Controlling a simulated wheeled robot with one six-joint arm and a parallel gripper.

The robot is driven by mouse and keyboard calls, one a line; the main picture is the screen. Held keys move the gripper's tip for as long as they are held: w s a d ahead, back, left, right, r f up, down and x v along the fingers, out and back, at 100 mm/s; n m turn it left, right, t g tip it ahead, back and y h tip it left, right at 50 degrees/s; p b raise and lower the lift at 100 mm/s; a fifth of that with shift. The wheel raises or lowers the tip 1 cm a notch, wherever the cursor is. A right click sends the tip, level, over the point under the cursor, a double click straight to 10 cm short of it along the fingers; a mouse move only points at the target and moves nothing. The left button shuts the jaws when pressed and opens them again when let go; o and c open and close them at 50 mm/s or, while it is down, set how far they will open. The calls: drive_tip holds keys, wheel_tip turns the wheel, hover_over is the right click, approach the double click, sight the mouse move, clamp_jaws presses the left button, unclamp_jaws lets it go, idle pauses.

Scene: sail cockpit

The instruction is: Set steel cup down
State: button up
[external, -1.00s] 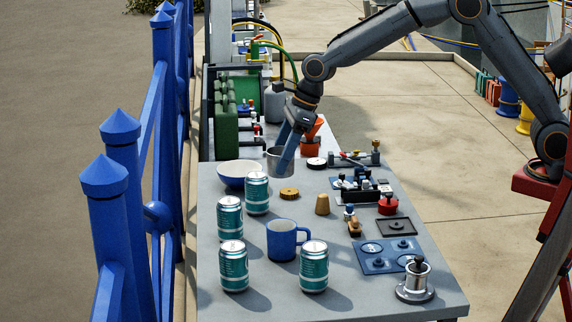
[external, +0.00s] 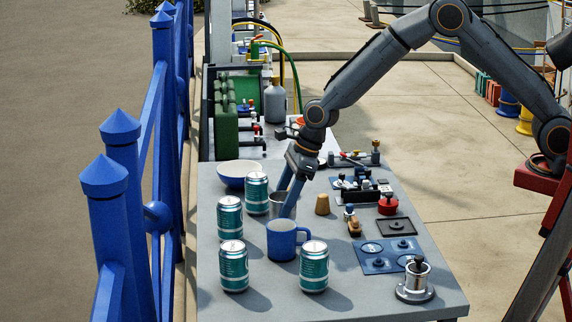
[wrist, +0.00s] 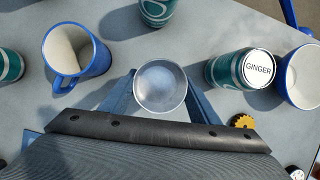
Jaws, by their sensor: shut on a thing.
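The steel cup (external: 276,206) is a small silver cup, upright between the fingers of my gripper (external: 290,199). In the wrist view the cup (wrist: 160,86) shows its open rim and empty inside, with the blue fingers of my gripper (wrist: 158,93) on either side. My gripper is shut on it. In the external view the cup is just behind the blue mug (external: 282,243) and right of a teal can (external: 257,193); a finger and the mug partly hide it. Whether its bottom touches the table (external: 330,285) cannot be told.
Several teal cans, one of them (external: 234,266) at the front left, stand around the mug. A blue-and-white bowl (external: 238,180) is behind. The front right holds a steel winch (external: 415,290); bare table lies around the front cans.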

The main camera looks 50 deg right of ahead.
drive_tip(key=shift+f+p, duration=0.3)
drive_tip(key=shift+f, duration=1.5)
drive_tip(key=shift+f, duration=0.15)
drive_tip(key=o, duration=1.3)
drive_tip(key=shift+d+r, duration=0.1)
drive_tip(key=shift+r, duration=0.4)
drive_tip(key=b+v, duration=0.2)
drive_tip(key=v, duration=0.9)
drive_tip(key=shift+s+r, duration=0.1)
drive_tip(key=shift+s, duration=0.05)
